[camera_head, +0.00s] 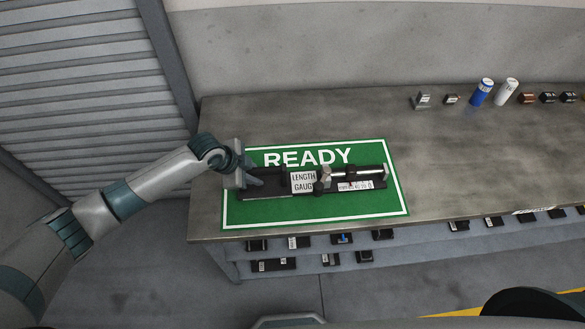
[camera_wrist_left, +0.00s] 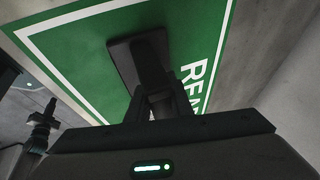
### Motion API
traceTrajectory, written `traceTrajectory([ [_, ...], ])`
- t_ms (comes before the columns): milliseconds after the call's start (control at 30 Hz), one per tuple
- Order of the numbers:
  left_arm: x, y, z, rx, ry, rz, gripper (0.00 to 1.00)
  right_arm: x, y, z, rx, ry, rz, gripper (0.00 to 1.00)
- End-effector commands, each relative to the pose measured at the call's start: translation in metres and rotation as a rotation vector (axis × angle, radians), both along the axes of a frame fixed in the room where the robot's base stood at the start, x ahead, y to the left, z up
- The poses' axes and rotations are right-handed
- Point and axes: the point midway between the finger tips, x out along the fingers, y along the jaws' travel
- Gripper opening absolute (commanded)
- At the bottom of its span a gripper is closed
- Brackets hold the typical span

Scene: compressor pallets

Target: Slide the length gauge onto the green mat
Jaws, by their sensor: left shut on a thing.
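The length gauge (camera_head: 303,181) is a long dark bar with a white label, a silver rod and a small scale label. It lies lengthwise on the green mat (camera_head: 330,208), which has a white border and the word READY. In the head view the bar appears to be within the mat's outline. My left gripper (camera_head: 254,179) is at the gauge's left end and is shut on it. In the left wrist view, the fingers (camera_wrist_left: 157,98) meet a dark end piece of the gauge (camera_wrist_left: 143,55) above the mat. My right gripper does not show.
The grey workbench (camera_head: 450,170) has free room right of the mat. A blue can (camera_head: 481,92), a white can (camera_head: 506,92) and several small blocks stand along its back. A lower shelf (camera_head: 400,250) holds several small dark parts. A shutter (camera_head: 80,90) is at left.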

Motion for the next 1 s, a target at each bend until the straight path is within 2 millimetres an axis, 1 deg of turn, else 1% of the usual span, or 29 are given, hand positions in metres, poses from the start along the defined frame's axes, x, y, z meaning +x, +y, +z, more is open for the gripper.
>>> traceTrajectory([
  [33, -0.002, 0.003, -0.004, 0.009, 0.006, 0.002, 0.0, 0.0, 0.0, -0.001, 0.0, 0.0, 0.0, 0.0],
  [100, -0.002, 0.004, -0.005, 0.009, 0.007, 0.003, 0.0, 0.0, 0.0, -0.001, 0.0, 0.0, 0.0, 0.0],
  [133, -0.002, 0.004, -0.005, 0.009, 0.007, 0.003, 0.22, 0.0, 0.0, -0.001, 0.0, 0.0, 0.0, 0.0],
  [167, -0.002, 0.004, -0.005, 0.009, 0.007, 0.003, 0.29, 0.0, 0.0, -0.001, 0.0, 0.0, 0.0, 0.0],
  [200, -0.002, 0.004, -0.005, 0.009, 0.007, 0.003, 0.39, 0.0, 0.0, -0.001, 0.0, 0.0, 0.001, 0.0],
  [233, -0.002, 0.003, -0.005, 0.009, 0.007, 0.003, 0.41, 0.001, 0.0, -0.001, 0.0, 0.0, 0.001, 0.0],
  [533, -0.003, 0.003, -0.005, 0.008, 0.008, 0.001, 0.41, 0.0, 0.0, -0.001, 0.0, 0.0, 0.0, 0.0],
  [667, -0.004, 0.004, -0.001, 0.007, 0.008, 0.0, 0.41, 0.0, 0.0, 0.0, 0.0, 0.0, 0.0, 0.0],
  [867, -0.007, 0.011, 0.019, 0.005, 0.003, 0.001, 0.41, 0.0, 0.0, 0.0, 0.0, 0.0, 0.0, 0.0],
  [1000, -0.012, 0.02, 0.041, 0.004, 0.001, 0.0, 0.41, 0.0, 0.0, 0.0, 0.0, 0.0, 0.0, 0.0],
])
